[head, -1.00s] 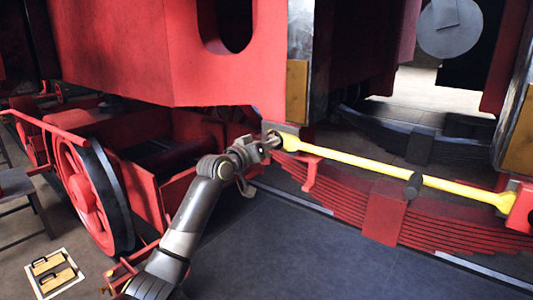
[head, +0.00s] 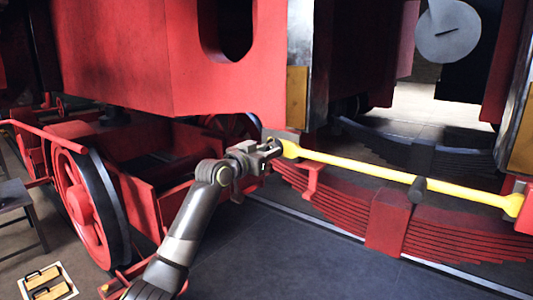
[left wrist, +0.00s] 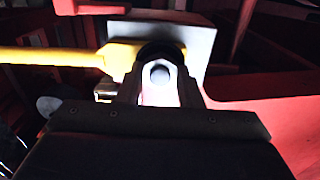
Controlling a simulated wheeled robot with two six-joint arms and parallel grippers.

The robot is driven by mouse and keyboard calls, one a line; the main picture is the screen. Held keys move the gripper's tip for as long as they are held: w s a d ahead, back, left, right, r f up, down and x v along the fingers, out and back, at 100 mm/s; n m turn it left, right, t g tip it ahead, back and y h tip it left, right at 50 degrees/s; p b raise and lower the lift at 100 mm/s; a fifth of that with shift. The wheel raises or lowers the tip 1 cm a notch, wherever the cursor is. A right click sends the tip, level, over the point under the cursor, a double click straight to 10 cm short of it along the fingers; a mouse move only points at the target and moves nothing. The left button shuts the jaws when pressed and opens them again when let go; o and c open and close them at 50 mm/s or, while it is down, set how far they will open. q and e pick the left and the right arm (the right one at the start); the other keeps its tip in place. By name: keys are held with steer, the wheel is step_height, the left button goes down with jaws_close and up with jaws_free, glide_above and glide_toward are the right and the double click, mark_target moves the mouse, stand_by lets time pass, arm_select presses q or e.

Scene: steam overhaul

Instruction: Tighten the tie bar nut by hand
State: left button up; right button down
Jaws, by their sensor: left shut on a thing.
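The yellow tie bar (head: 360,168) runs from the left bracket plate (head: 283,134) to a red block (head: 524,200) at the right. It also shows in the left wrist view (left wrist: 55,57), where its end meets a grey plate (left wrist: 188,38). My left gripper (head: 274,150) is at the bar's left end. In the left wrist view, my left gripper (left wrist: 160,92) has its two fingers either side of the tie bar nut (left wrist: 160,73), shut on it. A round, bright end shows between the fingers. In the head view the gripper hides the nut. My right gripper is not in view.
A red leaf spring (head: 440,235) lies below the bar. A red wheel (head: 82,205) stands at the left, and a red body panel (head: 120,60) hangs above my arm. The dark floor (head: 270,255) in front is clear. A tray (head: 48,285) lies at bottom left.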

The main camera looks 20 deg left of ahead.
arm_select(q)
steer(key=shift+f, duration=0.15)
steer(key=o, duration=1)
steer(key=shift+s, duration=0.1)
steer(key=shift+b+v, duration=1.6)
steer(key=shift+v, duration=7.05)
